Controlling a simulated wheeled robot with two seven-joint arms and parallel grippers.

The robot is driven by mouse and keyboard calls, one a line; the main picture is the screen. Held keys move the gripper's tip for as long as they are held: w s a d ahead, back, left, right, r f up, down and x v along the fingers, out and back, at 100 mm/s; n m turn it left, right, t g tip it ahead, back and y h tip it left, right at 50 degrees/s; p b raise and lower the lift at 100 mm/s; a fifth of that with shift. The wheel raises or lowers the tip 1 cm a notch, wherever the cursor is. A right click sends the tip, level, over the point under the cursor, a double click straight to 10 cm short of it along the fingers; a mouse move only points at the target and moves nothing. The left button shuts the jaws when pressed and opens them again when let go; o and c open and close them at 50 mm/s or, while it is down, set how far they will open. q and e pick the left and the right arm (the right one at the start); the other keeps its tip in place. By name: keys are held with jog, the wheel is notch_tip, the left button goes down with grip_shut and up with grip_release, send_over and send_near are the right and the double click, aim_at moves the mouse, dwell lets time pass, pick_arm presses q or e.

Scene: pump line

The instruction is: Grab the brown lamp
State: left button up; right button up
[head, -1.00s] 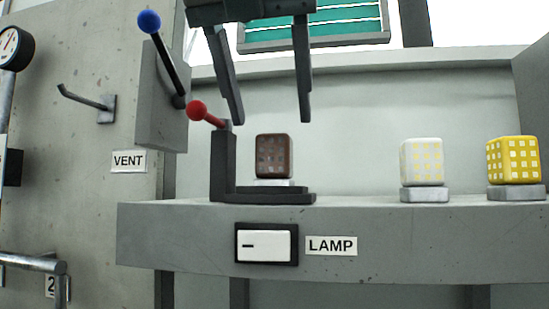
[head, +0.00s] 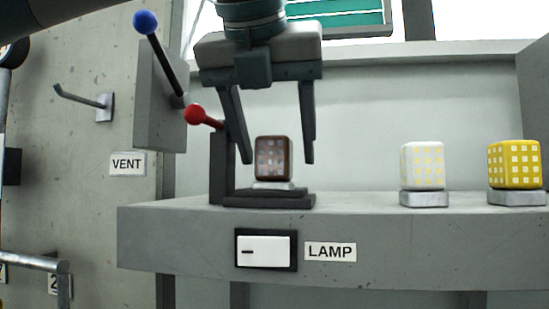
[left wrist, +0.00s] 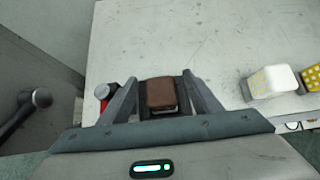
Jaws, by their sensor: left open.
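The brown lamp (head: 273,158) is a small block with a pale grid of squares. It stands upright on a light base in a dark stand on the grey shelf. It also shows in the left wrist view (left wrist: 161,95), between the fingers. My left gripper (head: 279,162) is open and points down from above. Its two fingers are on either side of the lamp's upper part in the head view, with gaps to both sides. I cannot tell whether they are level with it in depth. My right gripper is not in view.
A red-knobbed lever (head: 196,113) rises close to the left finger. A blue-knobbed lever (head: 146,22) is on the wall. A white lamp (head: 422,165) and a yellow lamp (head: 514,164) stand to the right. A white switch (head: 264,250) labelled LAMP is on the shelf (head: 420,235) front.

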aim_at(278, 160)
pick_arm(q)
jog(key=shift+p+x, duration=0.5)
jog(key=shift+x, duration=1.1)
jog(key=shift+s, duration=0.1)
jog(key=c, duration=1.2)
